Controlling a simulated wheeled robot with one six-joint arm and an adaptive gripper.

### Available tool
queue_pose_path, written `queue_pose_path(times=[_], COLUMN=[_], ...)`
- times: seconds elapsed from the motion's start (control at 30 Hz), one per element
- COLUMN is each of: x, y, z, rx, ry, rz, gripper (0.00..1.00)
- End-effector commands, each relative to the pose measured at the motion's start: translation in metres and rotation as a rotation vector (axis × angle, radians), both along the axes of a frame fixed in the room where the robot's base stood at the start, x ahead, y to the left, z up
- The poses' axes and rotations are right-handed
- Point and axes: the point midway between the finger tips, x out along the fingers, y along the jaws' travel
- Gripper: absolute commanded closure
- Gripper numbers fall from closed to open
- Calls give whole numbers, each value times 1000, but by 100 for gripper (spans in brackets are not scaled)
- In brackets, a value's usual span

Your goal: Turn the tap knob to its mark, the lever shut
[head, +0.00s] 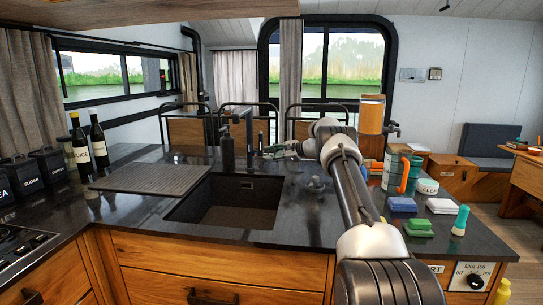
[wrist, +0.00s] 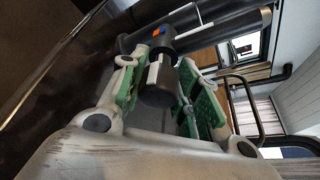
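The black tap (head: 249,128) stands behind the dark sink. My gripper (head: 272,151) reaches to it from the right, above the counter's back part. In the wrist view, a dark cylindrical knob (wrist: 158,92) with a pale strip lies between the green-padded fingers of my gripper (wrist: 160,95). The fingers stand apart on either side of it, and firm contact is not visible. A small orange and blue mark (wrist: 159,31) shows on the dark tap body beyond it. A thin pale rod (wrist: 186,12), perhaps the lever, sticks out there. The knob's far side is hidden.
The sink (head: 232,205) is empty, with a ribbed drainboard (head: 150,178) at its left. Two bottles (head: 98,140) stand further left. Sponges (head: 403,204), a brush (head: 460,220) and a bucket (head: 392,172) stand right of my arm. A dial (head: 475,281) is on the front panel.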

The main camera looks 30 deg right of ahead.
Motion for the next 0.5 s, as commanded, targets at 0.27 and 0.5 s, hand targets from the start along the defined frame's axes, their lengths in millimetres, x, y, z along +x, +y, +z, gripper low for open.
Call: queue_pose_path(times=[0.27,0.5], x=[0,-1], y=[0,0], z=[0,-1], rx=[-10,-69], ry=[-14,-100], rz=[0,0], gripper=[92,92])
